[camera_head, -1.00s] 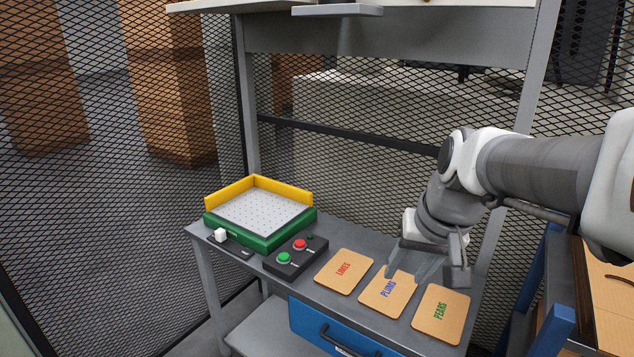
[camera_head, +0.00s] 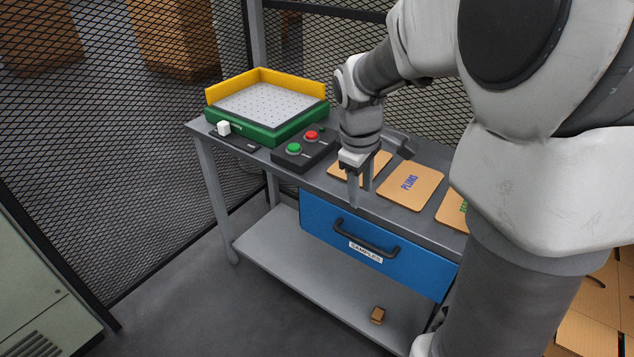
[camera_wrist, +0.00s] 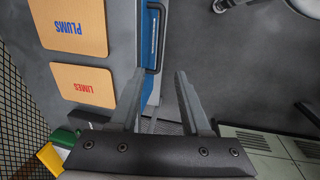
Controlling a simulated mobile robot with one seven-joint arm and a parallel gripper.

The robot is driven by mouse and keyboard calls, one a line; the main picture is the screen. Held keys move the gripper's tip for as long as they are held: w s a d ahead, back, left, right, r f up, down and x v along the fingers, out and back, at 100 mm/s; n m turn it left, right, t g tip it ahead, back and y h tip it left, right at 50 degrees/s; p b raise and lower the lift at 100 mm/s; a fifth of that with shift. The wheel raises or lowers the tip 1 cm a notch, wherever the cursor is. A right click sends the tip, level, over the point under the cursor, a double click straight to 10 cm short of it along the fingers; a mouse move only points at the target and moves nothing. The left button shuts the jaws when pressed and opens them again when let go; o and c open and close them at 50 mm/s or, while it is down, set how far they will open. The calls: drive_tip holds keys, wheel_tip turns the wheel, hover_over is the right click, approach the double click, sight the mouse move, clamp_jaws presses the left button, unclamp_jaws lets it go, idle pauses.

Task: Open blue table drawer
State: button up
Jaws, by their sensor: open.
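The blue drawer (camera_head: 325,224) hangs under the grey table top and looks shut. Its black bar handle (camera_head: 366,238) runs across the front, above a white label reading SAMPLES. In the wrist view the drawer (camera_wrist: 148,48) and its handle (camera_wrist: 158,30) show near the top centre, beyond the fingertips. My gripper (camera_head: 361,196) points down in front of the table's front edge, above and a little left of the handle, apart from it. Its fingers are open and empty; they also show in the wrist view (camera_wrist: 160,78).
The table top (camera_head: 318,178) carries several labelled boards, including PLUMS (camera_head: 409,186), a black box with green and red buttons (camera_head: 305,150), and a green and yellow tray (camera_head: 265,131). A lower shelf (camera_head: 290,262) holds a small brown block (camera_head: 377,315). Floor in front is clear.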

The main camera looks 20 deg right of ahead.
sight(361, 240)
drive_tip(key=d+f+b, duration=0.1)
drive_tip(key=f+b, duration=0.1)
drive_tip(key=f, duration=0.3)
drive_tip(key=w+f+b, duration=0.1)
drive_tip(key=f+b, duration=0.1)
drive_tip(key=f, duration=0.4)
drive_tip(key=w+d+f+b, duration=0.1)
drive_tip(key=f+b, duration=0.1)
drive_tip(key=f, duration=0.4)
drive_tip(key=shift+d, duration=0.3)
clamp_jaws()
idle(0.6)
